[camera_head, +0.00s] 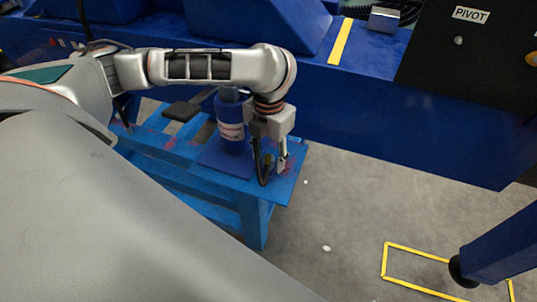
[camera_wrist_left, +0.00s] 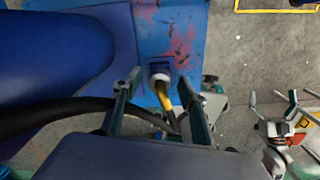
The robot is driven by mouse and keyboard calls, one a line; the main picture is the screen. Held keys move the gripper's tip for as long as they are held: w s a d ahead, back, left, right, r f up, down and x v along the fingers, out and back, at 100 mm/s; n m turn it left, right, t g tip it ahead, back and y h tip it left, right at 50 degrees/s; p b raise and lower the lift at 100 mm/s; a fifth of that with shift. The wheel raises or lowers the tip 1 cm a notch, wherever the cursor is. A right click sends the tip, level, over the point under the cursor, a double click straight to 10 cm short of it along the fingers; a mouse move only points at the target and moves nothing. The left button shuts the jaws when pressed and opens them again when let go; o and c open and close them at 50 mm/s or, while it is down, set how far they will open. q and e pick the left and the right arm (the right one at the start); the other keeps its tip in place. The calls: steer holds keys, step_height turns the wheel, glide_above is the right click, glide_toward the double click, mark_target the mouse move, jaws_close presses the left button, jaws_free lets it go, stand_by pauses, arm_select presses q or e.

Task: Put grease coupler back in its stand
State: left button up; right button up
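The grease coupler (camera_wrist_left: 165,98) shows in the left wrist view as a yellow piece with a dark hose at its near end. Its far end meets a white-rimmed round holder (camera_wrist_left: 159,73) on the blue bench, which looks like its stand; I cannot tell how deeply it sits. My left gripper (camera_wrist_left: 156,88) is open, with one finger on each side of the coupler and gaps visible. In the head view the left gripper (camera_head: 273,160) points down over the bench's right end, and the coupler is mostly hidden. My right gripper (camera_wrist_left: 282,108) shows at the wrist view's right edge, fingers spread.
A blue bottle (camera_head: 231,125) stands on the blue bench (camera_head: 240,185) just left of the gripper. A black hose (camera_wrist_left: 60,112) crosses under the left fingers. A large blue beam (camera_head: 400,125) runs behind. Grey floor (camera_head: 340,215) to the right is open.

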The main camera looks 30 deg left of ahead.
arm_select(q)
steer(key=shift+r, duration=0.1)
stand_by(0.3)
steer(key=shift+r+p, duration=1.2)
steer(key=shift+r, duration=1.2)
step_height(320, 180, up, 12)
